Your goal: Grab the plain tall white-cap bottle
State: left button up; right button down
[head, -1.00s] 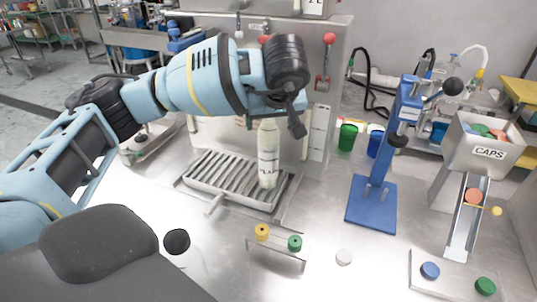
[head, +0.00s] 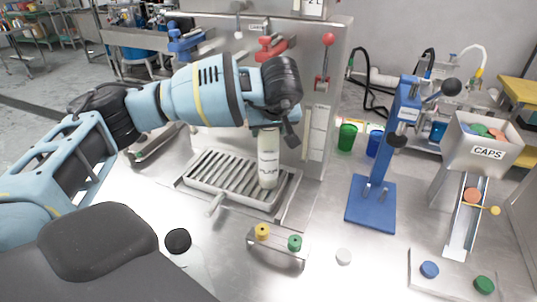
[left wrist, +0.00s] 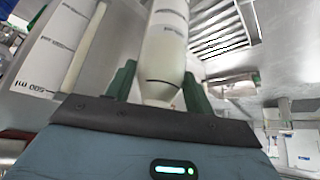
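A tall whitish bottle (head: 268,162) with dark print stands upright on the metal drip grate in the head view. Its top is hidden by my left gripper (head: 276,128), so I cannot see its cap there. In the left wrist view the bottle (left wrist: 165,45) narrows toward the gripper. The green fingers of my left gripper (left wrist: 160,88) stand on either side of its lower-pictured, narrow end. A gap shows between the left finger and the bottle, so the gripper looks open around it. My right gripper is not in view.
The drip grate (head: 208,172) lies under the bottle, against a metal panel with a white printed scale (head: 315,133). A small stand with yellow and green caps (head: 278,246) is in front. A blue press (head: 372,202) and a CAPS hopper (head: 487,150) stand to the right.

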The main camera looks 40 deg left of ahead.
pick_arm(q)
grip_shut()
jog(key=shift+r, duration=0.1)
jog(key=shift+r, duration=0.15)
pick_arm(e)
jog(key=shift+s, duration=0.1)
